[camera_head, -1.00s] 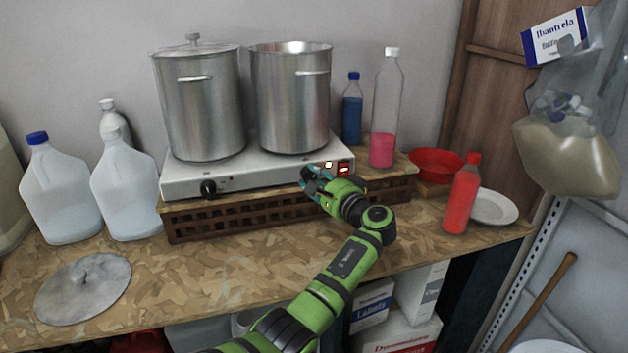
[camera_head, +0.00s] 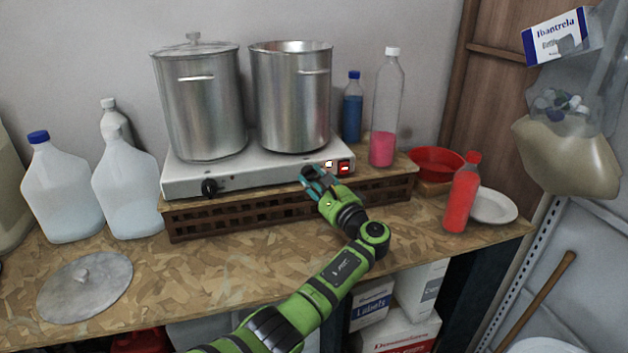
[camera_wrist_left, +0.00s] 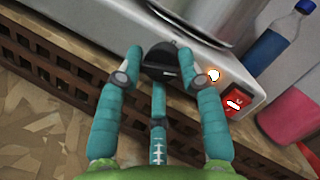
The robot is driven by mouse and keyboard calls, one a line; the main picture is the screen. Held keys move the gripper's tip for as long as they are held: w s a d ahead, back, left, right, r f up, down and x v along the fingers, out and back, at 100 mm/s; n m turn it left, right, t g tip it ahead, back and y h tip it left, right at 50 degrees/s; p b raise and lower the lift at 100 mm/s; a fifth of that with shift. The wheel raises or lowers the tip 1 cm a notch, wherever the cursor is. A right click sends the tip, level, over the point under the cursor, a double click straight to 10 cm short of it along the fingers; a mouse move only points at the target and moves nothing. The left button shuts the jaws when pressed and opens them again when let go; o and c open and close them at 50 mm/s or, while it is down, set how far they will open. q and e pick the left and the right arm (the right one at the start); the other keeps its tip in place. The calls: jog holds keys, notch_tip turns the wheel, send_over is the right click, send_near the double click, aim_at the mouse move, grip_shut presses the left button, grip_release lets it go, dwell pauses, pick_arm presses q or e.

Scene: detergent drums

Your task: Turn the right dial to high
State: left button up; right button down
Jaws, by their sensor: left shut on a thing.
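The white two-burner hot plate (camera_head: 265,170) stands on a brown slatted crate, with a left dial (camera_head: 209,187) that is black. The right dial (camera_wrist_left: 160,62), also black, sits between my fingers in the left wrist view; in the head view my gripper hides it. My left gripper (camera_head: 313,178) is at the hot plate's front right, its teal fingers shut on the right dial from both sides. A small indicator light (camera_wrist_left: 213,75) glows beside a lit red switch (camera_wrist_left: 236,103). I cannot read the dial's setting. My right gripper is not in view.
A lidded pot (camera_head: 200,110) and an open pot (camera_head: 291,100) stand on the burners. A blue bottle (camera_head: 352,112) and a pink-filled bottle (camera_head: 383,110) stand right of them. A red bottle (camera_head: 462,195) is further right. The counter front is mostly clear.

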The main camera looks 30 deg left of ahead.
pick_arm(q)
jog(key=shift+w+d+r, duration=0.1)
jog(key=shift+w+r, duration=0.05)
jog(key=shift+r, duration=0.2)
jog(key=o, duration=1.1)
jog(key=shift+w+f, duration=0.1)
jog(key=shift+f, duration=0.2)
jog(key=shift+s+d+f, duration=0.1)
jog(key=shift+s+d, duration=0.2)
jog(key=shift+d, duration=0.1)
jog(key=v, duration=1.1)
jog(key=shift+d, duration=0.1)
